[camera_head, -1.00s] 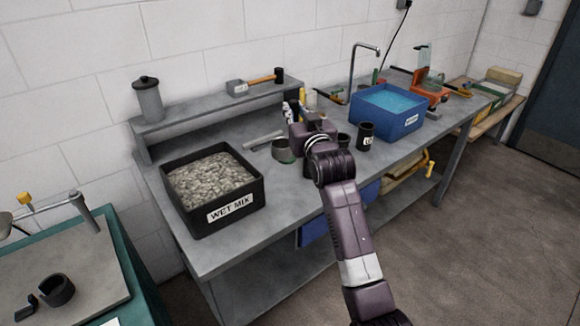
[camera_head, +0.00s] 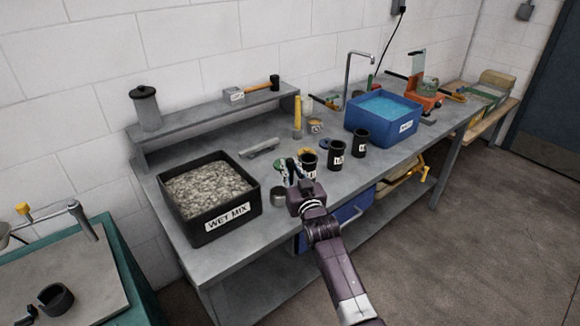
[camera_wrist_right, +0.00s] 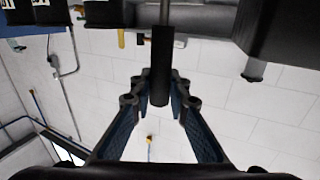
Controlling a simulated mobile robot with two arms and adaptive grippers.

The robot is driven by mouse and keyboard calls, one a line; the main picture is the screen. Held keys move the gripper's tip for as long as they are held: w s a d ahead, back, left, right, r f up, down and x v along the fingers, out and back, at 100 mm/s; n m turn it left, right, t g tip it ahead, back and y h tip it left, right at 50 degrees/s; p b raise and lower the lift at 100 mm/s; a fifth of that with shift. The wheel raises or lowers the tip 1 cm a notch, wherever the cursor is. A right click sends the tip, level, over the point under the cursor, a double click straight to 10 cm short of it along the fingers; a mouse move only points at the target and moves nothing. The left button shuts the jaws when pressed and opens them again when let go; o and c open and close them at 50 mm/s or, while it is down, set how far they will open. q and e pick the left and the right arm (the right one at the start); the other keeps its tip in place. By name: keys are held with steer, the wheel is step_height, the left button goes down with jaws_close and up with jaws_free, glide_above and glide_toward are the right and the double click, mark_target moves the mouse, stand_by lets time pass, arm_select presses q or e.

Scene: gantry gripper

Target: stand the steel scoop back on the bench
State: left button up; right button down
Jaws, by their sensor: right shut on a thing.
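The steel scoop's round metal bowl (camera_head: 278,197) shows in the head view just left of my right gripper, close to the front part of the bench (camera_head: 238,262). I cannot tell whether it touches the bench top. My right gripper (camera_head: 290,173) is over the bench, right of the wet mix bin. In the right wrist view, its fingers (camera_wrist_right: 160,98) are shut on the scoop's dark handle (camera_wrist_right: 160,62), and a steel rod runs from the handle to the top edge. The bowl is not clear in that view. My left gripper is not in view.
The black wet mix bin (camera_head: 208,243) stands left of the scoop. Several dark labelled cups, one of them here (camera_head: 337,156), stand close to the right. A blue water bin (camera_head: 384,118) is farther right. A grey bar (camera_head: 259,149) lies behind. Free bench top lies between bin and shelf (camera_head: 215,117).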

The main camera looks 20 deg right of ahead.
steer(key=c, duration=2.3)
jaws_free()
steer(key=shift+f, duration=0.1)
steer(key=o, duration=0.5)
steer(key=shift+c, duration=0.2)
